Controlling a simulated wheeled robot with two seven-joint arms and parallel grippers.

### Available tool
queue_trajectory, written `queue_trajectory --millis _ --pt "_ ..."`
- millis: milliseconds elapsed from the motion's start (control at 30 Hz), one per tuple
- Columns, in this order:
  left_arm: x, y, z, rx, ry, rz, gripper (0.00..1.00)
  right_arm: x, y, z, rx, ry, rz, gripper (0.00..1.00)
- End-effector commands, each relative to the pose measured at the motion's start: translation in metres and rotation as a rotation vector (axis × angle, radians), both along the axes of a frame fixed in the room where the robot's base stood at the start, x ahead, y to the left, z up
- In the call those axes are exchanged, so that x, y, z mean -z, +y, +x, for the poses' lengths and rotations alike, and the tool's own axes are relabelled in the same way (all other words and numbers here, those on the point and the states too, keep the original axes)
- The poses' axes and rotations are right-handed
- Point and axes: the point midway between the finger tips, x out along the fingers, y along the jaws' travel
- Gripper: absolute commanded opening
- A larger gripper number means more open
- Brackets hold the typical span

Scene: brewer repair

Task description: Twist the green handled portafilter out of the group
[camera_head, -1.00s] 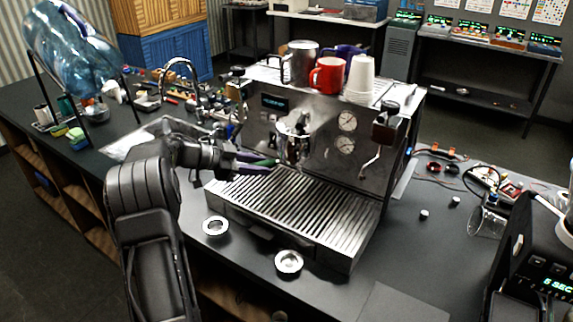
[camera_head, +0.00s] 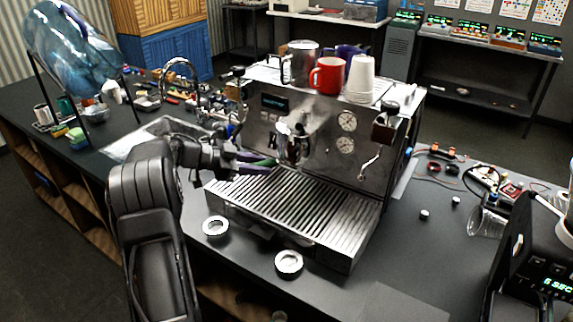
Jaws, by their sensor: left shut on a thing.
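The espresso machine (camera_head: 318,178) stands on the dark counter. Its group (camera_head: 293,137) is at the middle of the front panel. The green handled portafilter (camera_head: 266,163) shows as a short stretch of green at the group's left, over the drip tray. My left gripper (camera_head: 257,165) reaches in from the left and is shut on the green handle, hiding most of it. I cannot tell whether the portafilter's head is still seated in the group. My right gripper is out of view.
Two round metal baskets (camera_head: 289,262) (camera_head: 215,226) lie on the counter before the drip tray (camera_head: 290,205). Cups, with a red mug (camera_head: 327,76), stand on the machine's top. A steam wand (camera_head: 371,160) hangs at its right. A black grinder-like device (camera_head: 535,255) stands at the right.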

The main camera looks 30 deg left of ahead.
Motion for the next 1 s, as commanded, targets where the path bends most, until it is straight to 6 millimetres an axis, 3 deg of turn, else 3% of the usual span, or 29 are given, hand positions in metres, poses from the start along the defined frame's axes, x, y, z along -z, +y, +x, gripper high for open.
queue_trajectory --millis 1000 --pt "0.0066 -0.0001 0.0003 0.001 -0.002 0.0 0.0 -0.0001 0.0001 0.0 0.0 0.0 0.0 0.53"
